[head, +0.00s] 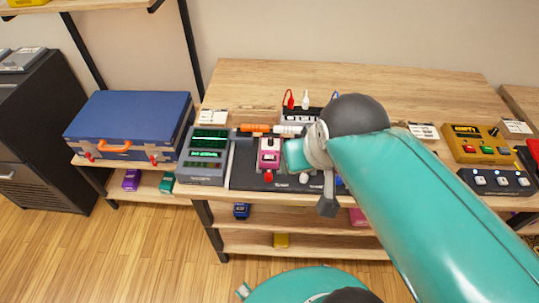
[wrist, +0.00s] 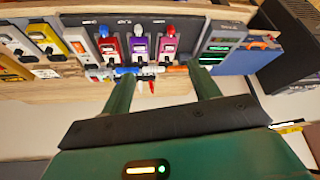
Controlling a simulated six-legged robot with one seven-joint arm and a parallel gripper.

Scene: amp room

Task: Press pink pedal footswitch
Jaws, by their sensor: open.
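The pink pedal (head: 269,156) sits on a dark board on the wooden table, with a red round footswitch (head: 269,177) at its near end. In the wrist view the pink pedal (wrist: 168,48) is the rightmost of three pedals, its red footswitch (wrist: 171,30) at the top. My gripper (head: 293,156) is just right of the pink pedal in the head view; its height above the board is hard to judge. In the wrist view my gripper (wrist: 163,80) is open and empty, fingers spread below the pedals. My arm hides the board's right part in the head view.
A purple pedal (wrist: 139,48) and a red pedal (wrist: 109,48) stand beside the pink one. Left of the board are a grey unit with green displays (head: 206,152) and a blue case (head: 131,125). Orange and white plugs (head: 255,128) lie behind.

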